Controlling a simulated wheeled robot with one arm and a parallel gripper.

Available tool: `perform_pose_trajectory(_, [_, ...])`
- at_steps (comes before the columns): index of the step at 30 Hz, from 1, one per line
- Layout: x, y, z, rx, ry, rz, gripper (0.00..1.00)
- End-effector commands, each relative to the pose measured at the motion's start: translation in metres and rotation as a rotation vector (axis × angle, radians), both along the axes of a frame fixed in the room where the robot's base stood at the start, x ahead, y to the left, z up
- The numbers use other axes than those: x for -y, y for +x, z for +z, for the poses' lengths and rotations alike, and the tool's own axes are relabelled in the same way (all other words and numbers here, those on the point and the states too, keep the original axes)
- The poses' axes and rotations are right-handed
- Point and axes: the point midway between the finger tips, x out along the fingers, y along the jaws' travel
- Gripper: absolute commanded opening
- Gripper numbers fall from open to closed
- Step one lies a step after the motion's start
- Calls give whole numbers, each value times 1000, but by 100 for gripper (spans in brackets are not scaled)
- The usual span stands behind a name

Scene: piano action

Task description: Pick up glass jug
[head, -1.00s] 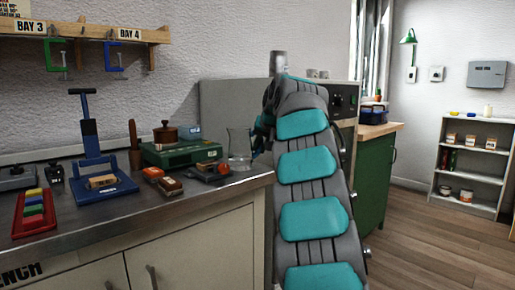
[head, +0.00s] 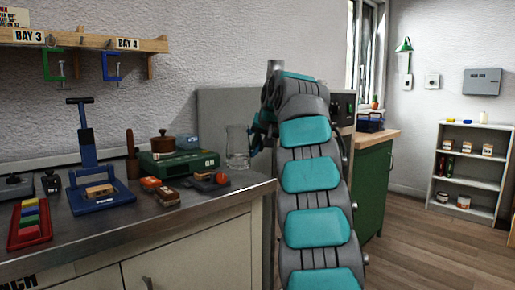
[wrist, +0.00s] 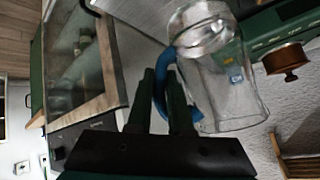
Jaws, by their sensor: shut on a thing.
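The glass jug (head: 237,150) is clear and has a blue handle, visible in the wrist view. It appears upright over the bench's right end, beside the green case. In the wrist view the jug (wrist: 228,92) fills the upper right, with its thick base toward the top. My gripper (wrist: 163,82) is shut on the blue handle, one dark finger on each side of it. In the head view my gripper (head: 256,138) shows only partly to the right of the jug; my arm hides the rest.
The bench (head: 205,208) holds a green case (head: 180,162), a brown pot (head: 162,145), a blue press (head: 92,192) and several small blocks. A grey panel (head: 215,108) stands behind the jug. A green cabinet (head: 371,185) and white shelf (head: 470,168) are at right.

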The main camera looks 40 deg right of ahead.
Motion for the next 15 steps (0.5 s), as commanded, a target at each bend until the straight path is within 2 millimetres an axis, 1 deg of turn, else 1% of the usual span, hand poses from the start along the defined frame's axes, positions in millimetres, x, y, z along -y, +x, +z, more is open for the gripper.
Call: perform_pose_trajectory(15, [-14, -37, 4, 3, 0, 0, 0])
